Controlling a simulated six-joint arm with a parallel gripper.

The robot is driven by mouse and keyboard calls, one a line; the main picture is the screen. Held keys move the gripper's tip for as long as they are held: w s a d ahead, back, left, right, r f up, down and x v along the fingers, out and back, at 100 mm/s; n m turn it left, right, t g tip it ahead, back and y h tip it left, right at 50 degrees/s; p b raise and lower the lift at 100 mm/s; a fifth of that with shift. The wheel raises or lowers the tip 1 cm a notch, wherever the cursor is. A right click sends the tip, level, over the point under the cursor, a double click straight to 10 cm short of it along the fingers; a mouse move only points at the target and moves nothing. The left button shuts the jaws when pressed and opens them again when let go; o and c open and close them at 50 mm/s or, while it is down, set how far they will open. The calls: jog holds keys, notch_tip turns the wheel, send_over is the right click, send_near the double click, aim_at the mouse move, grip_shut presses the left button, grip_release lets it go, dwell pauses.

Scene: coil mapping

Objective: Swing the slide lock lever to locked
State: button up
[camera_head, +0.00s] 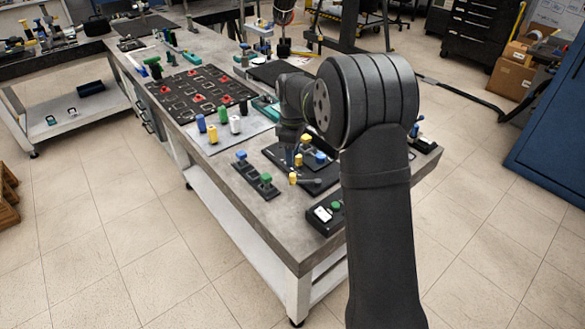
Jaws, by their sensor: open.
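A dark fixture plate (322,172) lies near the front right of the grey workbench, with blue and yellow blocks on it. A small grey lever (310,182) extends to the right from a yellow block (293,178) at the plate's front; it looks like the slide lock lever, but its lock position is too small to tell. My gripper (292,158) points down over the left part of the plate, behind the lever in the picture. Its jaws are open; the fingers are small and dark, and I cannot tell whether they touch anything. My arm hides the plate's right side.
A dark strip with blue and green blocks (257,175) lies left of the plate. Several colored cylinders (213,133) stand behind it, near a dark board with red parts (200,92).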

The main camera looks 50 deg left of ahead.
aim_at(293, 174)
notch_tip(293, 174, up, 9)
jog(key=shift+f, duration=0.15)
dwell(0.6)
notch_tip(293, 174, down, 18)
jog(key=shift+r, duration=0.25)
dwell(0.3)
notch_tip(293, 174, up, 17)
notch_tip(293, 174, down, 17)
jog(key=shift+d+f, duration=0.1)
jog(key=shift+f, duration=0.05)
jog(key=shift+s+d+n, duration=0.45)
jog(key=shift+d+n, duration=0.05)
jog(key=shift+n, duration=0.5)
jog(key=shift+o, duration=0.5)
